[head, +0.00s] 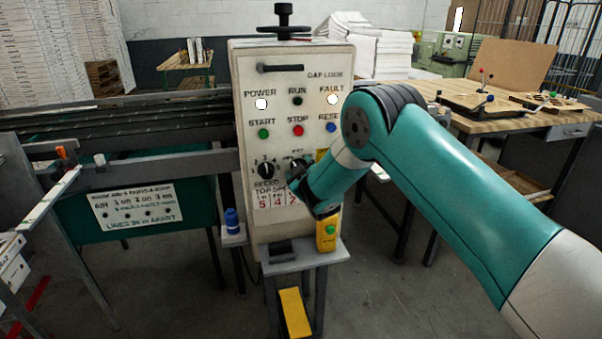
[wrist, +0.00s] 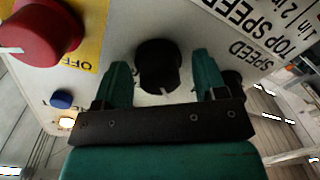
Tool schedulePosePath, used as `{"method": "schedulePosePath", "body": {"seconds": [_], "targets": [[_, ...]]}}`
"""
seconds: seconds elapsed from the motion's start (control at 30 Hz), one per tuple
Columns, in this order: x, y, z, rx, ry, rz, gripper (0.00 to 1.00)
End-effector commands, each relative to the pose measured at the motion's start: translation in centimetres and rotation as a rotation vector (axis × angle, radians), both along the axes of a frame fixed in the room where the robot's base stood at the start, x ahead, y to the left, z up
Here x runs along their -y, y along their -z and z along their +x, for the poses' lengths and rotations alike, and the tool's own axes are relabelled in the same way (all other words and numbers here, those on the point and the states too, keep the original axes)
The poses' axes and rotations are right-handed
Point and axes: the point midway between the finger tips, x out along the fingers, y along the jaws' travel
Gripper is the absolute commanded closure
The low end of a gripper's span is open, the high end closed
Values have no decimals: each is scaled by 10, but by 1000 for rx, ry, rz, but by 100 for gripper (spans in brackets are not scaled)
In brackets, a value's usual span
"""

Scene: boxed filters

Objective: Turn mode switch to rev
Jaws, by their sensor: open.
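The mode switch appears to be the black round knob (wrist: 158,62) in the wrist view, with a white pointer mark at its lower edge in the picture. My gripper (wrist: 160,82) is open, with one teal finger on each side of this knob. I cannot tell whether the fingers touch it. In the head view my gripper (head: 297,186) is at the control panel (head: 290,120), covering most of the switch and its labels, so the rev mark is not readable. The speed knob (head: 266,171) is just left of it, and shows partly behind the right finger in the wrist view (wrist: 235,80).
A large red button (wrist: 40,30) on a yellow OFF plate is close on the left in the wrist view. A blue button (wrist: 62,99) is near it. Start (head: 264,134) and stop (head: 298,131) buttons are above the knobs. A yellow box (head: 327,232) stands below my gripper.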

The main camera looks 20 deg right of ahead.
Motion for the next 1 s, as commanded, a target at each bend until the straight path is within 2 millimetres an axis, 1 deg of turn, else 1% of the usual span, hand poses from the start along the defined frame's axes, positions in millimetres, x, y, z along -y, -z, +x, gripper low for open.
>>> {"method": "schedulePosePath", "body": {"seconds": [0.13, 0.23, 0.37, 0.5, 0.7, 0.9, 1.0], "targets": [[0, 1, -7, -1, 2, -2, 35], [0, 1, -21, -1, 0, -1, 35], [-1, 3, -48, -2, -3, -3, 35], [0, 5, -82, -1, -5, -4, 35], [2, 4, -124, 0, -7, -3, 35], [4, 0, -155, 0, -5, -1, 35], [4, -3, -165, 1, -6, 0, 35]]}}
